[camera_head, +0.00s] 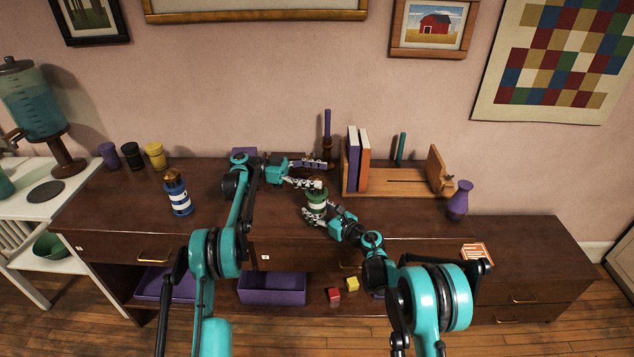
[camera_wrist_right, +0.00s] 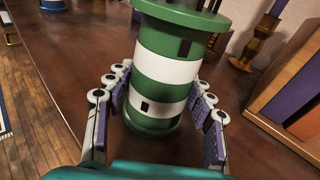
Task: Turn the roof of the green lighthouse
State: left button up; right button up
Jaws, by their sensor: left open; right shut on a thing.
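The green lighthouse (camera_head: 316,206), banded green and white, stands upright near the front middle of the dark cabinet top. It fills the middle of the right wrist view (camera_wrist_right: 165,68), where its top is cut off. My right gripper (camera_head: 325,214) is shut on its lower body, with one finger on each side; these fingers also show in the right wrist view (camera_wrist_right: 155,122). My left gripper (camera_head: 323,173) is open at the lighthouse's top, its fingers spread apart. The near finger overlaps the roof, which is mostly hidden; I cannot tell whether it touches.
A blue-and-white lighthouse (camera_head: 178,194) stands to the left. A wooden book rack (camera_head: 400,182) and a candlestick (camera_head: 327,150) are behind, and a purple vase (camera_head: 459,200) is to the right. Purple bins (camera_head: 272,290) sit on the shelf below. The top's front left is clear.

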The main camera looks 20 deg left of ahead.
aim_at(315, 176)
pick_arm(q)
notch_tip(315, 176, up, 7)
jog(key=shift+f, duration=0.1)
dwell(0.4)
jog(key=shift+a+f+t, duration=0.25)
jog(key=shift+f+t, duration=0.05)
jog(key=shift+f, duration=0.05)
jog(key=s+a+f+n+t+y, duration=0.65)
jog(key=s+f+n+t, duration=0.25)
jog(key=t, duration=0.2)
jog(key=x, duration=1.1)
jog(key=shift+w, duration=0.3)
